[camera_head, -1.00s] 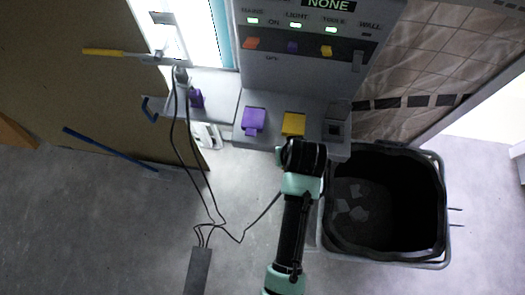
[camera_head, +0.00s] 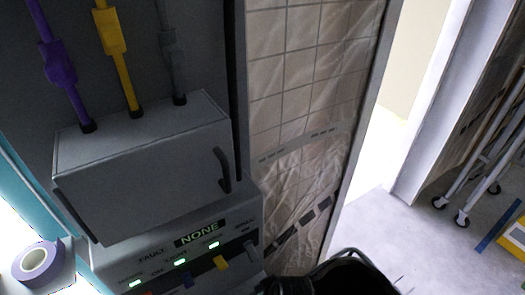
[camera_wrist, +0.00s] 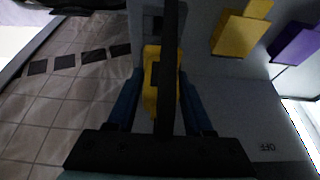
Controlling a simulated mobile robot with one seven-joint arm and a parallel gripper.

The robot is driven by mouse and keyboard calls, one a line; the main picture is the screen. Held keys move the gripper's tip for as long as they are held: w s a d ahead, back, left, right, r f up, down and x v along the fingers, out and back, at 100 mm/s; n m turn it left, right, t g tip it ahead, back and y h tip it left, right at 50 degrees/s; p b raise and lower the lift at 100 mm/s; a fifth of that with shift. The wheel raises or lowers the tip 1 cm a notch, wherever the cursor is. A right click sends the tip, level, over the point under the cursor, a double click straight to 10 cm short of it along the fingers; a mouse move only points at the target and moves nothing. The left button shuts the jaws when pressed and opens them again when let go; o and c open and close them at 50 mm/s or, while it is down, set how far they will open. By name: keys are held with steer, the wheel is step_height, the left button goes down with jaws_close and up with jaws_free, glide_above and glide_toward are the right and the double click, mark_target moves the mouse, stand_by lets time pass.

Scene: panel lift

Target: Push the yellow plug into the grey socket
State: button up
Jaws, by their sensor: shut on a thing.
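In the wrist view, my gripper (camera_wrist: 160,76) is shut on a yellow block, which I take to be the yellow plug (camera_wrist: 151,98). A dark vertical bar crosses in front and hides part of it. Just beyond the plug, a dark square on the grey panel ledge looks like the grey socket (camera_wrist: 153,22). I cannot tell whether the plug touches or enters it. In the head view my gripper, the plug and the socket are out of sight.
A fixed yellow block (camera_wrist: 233,36) and a purple block (camera_wrist: 294,42) sit right of my gripper.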

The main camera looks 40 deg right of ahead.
steer(key=shift+f, duration=0.1)
step_height(320, 180, down, 6)
steer(key=b, duration=0.5)
steer(key=shift+r, duration=0.2)
stand_by(2.2)
steer(key=shift+s+f+b, duration=0.1)
steer(key=shift+f+b, duration=0.2)
steer(key=shift+f, duration=0.25)
stand_by(0.3)
steer(key=o, duration=1.4)
steer(key=shift+c, duration=0.2)
steer(key=b+v, duration=0.1)
steer(key=v, duration=1.2)
